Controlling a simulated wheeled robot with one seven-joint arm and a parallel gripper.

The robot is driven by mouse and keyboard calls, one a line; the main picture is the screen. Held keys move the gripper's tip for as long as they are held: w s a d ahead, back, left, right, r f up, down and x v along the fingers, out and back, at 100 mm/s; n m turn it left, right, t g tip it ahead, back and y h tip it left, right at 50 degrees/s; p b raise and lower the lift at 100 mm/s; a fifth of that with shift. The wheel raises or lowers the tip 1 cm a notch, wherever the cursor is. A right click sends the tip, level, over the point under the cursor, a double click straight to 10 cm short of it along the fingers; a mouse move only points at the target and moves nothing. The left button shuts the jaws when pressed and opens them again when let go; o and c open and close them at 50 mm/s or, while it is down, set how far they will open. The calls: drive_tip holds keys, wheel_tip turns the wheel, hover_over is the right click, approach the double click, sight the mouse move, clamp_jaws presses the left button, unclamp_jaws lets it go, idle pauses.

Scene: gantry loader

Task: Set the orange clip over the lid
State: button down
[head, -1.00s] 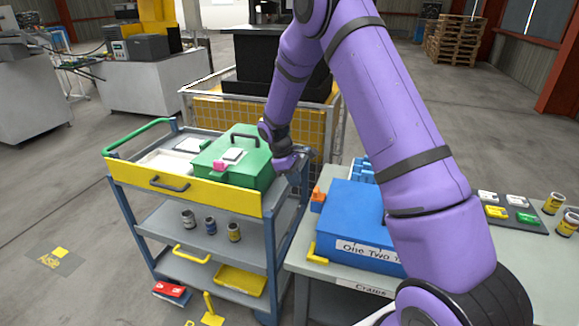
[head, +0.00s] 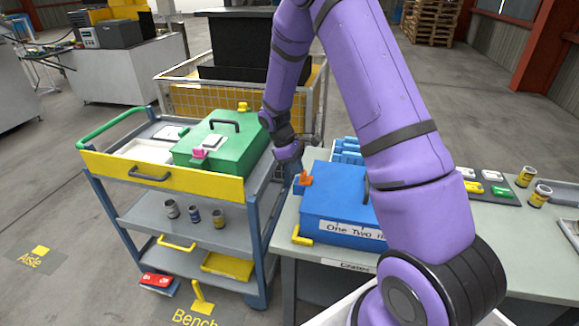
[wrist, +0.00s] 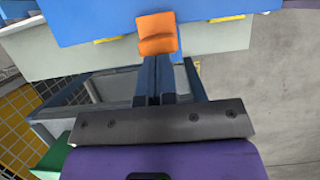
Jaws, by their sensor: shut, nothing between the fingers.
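The blue box (head: 338,201) stands on the bench with its blue lid on. The orange clip (head: 305,179) is at the lid's left edge, near the back corner. It also shows in the wrist view (wrist: 156,33), against the blue lid's edge. I cannot tell how far it reaches over the lid. My gripper (head: 298,178) is just left of the clip. In the wrist view my fingers (wrist: 164,62) are together and empty, their tips close to the clip; I cannot tell whether they touch.
A trolley (head: 170,175) at left carries a green box (head: 222,150) with pink and yellow clips. A wire cage (head: 190,103) stands behind. The grey bench (head: 460,232) also holds a dark board (head: 490,191) with small parts and cans (head: 526,176) at right.

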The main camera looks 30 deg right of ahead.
drive_tip(key=shift+s+d, duration=0.2)
drive_tip(key=shift+s, duration=0.05)
drive_tip(key=shift+w, duration=0.1)
drive_tip(key=v, duration=1.1)
drive_tip(key=shift+f, duration=0.1)
